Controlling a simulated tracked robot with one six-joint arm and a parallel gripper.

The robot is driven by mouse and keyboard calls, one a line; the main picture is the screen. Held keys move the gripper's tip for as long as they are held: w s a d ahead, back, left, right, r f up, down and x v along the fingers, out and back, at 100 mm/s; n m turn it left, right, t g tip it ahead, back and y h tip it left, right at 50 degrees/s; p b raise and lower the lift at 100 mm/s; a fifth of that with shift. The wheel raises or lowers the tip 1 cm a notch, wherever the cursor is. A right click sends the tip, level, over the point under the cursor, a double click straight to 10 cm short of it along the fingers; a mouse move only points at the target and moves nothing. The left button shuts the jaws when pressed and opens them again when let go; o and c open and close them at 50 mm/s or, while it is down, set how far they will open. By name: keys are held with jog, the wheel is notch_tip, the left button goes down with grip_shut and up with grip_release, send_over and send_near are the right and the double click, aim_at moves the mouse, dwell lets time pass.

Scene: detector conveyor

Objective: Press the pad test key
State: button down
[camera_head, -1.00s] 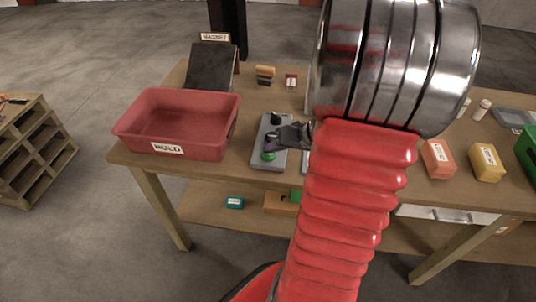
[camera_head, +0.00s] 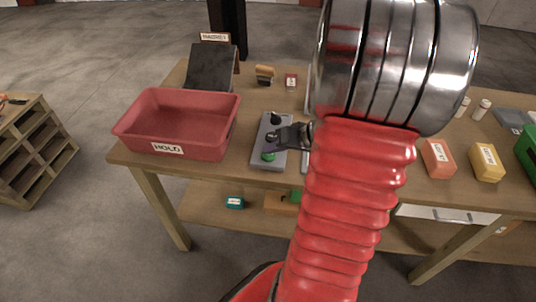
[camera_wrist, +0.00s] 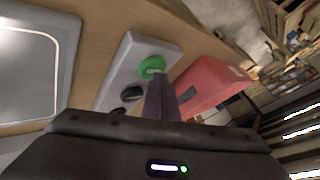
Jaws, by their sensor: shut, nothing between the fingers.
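A grey control box (camera_head: 262,166) stands on the wooden table, right of the red tray. It bears a green button (camera_head: 268,156) at its near end and a dark knob (camera_head: 276,118) at its far end. In the wrist view the box (camera_wrist: 113,72) shows the green button (camera_wrist: 152,66) and two dark round controls (camera_wrist: 131,93). No label names the pad test key. My gripper (camera_head: 274,137) is shut and empty over the middle of the box. In the wrist view its fingers (camera_wrist: 157,84) point toward the green button; I cannot tell whether they touch anything.
The red HOLD tray (camera_head: 125,131) stands close on the left. A dark sloped panel (camera_head: 211,68) stands behind it. Orange (camera_head: 438,158) and yellow (camera_head: 487,161) blocks lie at the right. My arm hides the table's middle.

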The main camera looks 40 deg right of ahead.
aim_at(272, 156)
jog(key=shift+r, duration=0.75)
jog(key=shift+r, duration=0.1)
jog(key=shift+r, duration=2.4)
